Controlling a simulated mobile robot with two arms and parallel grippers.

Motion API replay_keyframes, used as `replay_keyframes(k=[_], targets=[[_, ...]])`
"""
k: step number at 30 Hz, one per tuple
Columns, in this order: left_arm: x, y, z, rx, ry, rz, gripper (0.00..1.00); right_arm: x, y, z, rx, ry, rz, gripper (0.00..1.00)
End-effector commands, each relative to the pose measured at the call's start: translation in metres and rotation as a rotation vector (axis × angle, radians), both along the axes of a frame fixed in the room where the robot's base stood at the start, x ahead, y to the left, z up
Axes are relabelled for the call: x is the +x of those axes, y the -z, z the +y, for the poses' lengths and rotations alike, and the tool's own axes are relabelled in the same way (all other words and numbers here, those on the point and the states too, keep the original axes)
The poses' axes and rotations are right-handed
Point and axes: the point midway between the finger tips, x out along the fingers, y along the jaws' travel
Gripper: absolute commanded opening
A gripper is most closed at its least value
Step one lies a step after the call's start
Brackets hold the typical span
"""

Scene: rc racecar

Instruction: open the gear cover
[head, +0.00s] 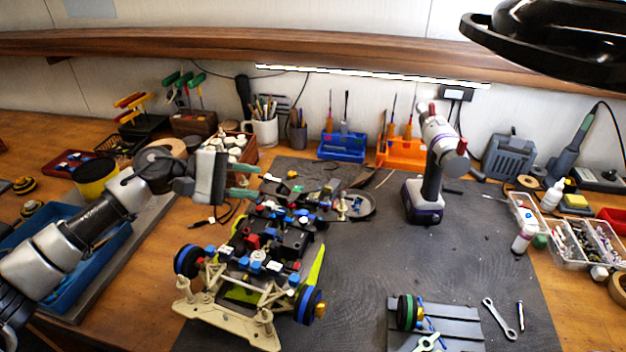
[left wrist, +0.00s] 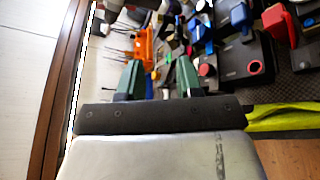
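The RC racecar (head: 262,232) stands on the dark mat with its beige front end and blue-rimmed wheels toward me. Its middle is crowded with black, blue, red and white parts, and I cannot tell which one is the gear cover. My left gripper (head: 250,181) is at the left of the car's far half, its green fingers apart and pointing right. In the left wrist view the two green fingers (left wrist: 158,78) are spread with nothing clearly held between them. Car parts (left wrist: 240,50) show beyond and right of them. My right gripper is not in view.
A cordless drill (head: 425,190) stands on the mat right of the car. A round dark tray (head: 358,207) lies behind the car. A grey stand (head: 455,322) with a wheel is at the front right. A blue bin (head: 92,262) is at the left. The mat's right middle is clear.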

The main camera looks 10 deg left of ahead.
Motion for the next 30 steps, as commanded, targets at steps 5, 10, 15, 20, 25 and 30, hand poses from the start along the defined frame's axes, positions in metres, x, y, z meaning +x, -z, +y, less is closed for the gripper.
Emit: replay_keyframes(k=[5, 10, 15, 20, 25, 30], targets=[[0.0, 0.002, 0.0, 0.0, 0.0, -0.001, 0.36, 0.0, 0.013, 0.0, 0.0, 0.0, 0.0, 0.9], [0.0, 0.0, 0.0, 0.0, 0.0, 0.0, 0.36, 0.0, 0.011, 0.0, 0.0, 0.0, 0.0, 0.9], [-0.002, 0.001, 0.006, 0.001, -0.001, 0.0, 0.36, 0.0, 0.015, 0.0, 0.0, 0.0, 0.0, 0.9], [-0.01, -0.002, 0.03, 0.003, -0.004, -0.001, 0.36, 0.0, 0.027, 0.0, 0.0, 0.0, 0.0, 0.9], [-0.021, -0.009, 0.063, 0.002, -0.005, 0.002, 0.36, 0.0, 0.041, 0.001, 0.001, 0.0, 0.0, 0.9], [-0.029, -0.017, 0.087, 0.001, -0.003, 0.001, 0.36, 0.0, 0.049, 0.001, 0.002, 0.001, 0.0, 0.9]])
